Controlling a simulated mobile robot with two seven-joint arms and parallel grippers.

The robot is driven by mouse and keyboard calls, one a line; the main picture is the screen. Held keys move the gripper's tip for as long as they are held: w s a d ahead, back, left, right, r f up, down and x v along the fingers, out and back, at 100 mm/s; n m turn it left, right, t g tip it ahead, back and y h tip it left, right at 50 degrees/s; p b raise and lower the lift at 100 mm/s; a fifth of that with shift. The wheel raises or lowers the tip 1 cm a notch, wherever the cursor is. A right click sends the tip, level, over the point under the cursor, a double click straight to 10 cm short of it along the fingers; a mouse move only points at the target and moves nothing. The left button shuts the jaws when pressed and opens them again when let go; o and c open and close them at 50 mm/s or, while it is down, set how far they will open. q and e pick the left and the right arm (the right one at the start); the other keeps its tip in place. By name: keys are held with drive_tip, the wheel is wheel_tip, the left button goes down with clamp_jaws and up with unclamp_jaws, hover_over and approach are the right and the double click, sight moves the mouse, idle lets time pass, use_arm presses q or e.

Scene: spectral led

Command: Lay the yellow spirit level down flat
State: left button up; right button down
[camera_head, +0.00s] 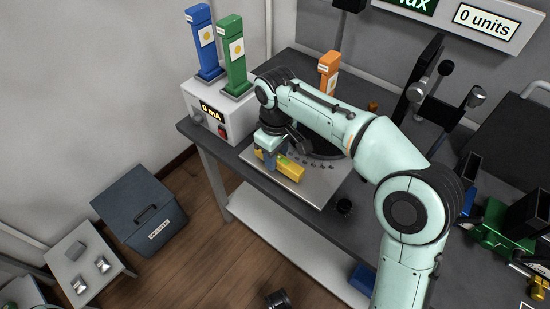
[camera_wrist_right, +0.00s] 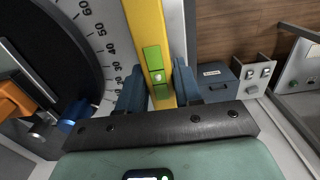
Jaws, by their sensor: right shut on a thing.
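The yellow spirit level (camera_head: 291,170) is a short bar with green vial windows. In the head view it is low over the front part of a pale plate (camera_head: 318,190), its long side roughly level. I cannot tell whether it touches the plate. My right gripper (camera_head: 272,152) is shut on it from above. In the right wrist view the level (camera_wrist_right: 148,30) runs up between the two blue fingers of my right gripper (camera_wrist_right: 157,88), with its green windows showing. My left gripper is not in view.
A dark disc with a degree scale (camera_wrist_right: 100,45) lies beside the level. A white box (camera_head: 205,112) bears blue (camera_head: 205,45) and green (camera_head: 236,60) posts. An orange post (camera_head: 328,72) stands behind my arm. A grey bin (camera_head: 140,210) is on the floor.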

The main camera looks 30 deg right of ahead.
drive_tip(key=shift+f, duration=0.4)
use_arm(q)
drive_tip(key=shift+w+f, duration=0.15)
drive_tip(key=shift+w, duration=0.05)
use_arm(e)
drive_tip(key=shift+r, duration=0.1)
drive_tip(key=c, duration=0.8)
unclamp_jaws()
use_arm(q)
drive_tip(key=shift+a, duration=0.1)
use_arm(e)
drive_tip(key=shift+o, duration=0.2)
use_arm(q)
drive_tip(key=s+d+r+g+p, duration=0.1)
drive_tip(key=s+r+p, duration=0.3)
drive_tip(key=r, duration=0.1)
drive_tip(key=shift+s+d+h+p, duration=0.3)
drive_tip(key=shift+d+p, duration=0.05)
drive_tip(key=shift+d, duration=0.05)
use_arm(e)
wheel_tip(320, 180, up, 12)
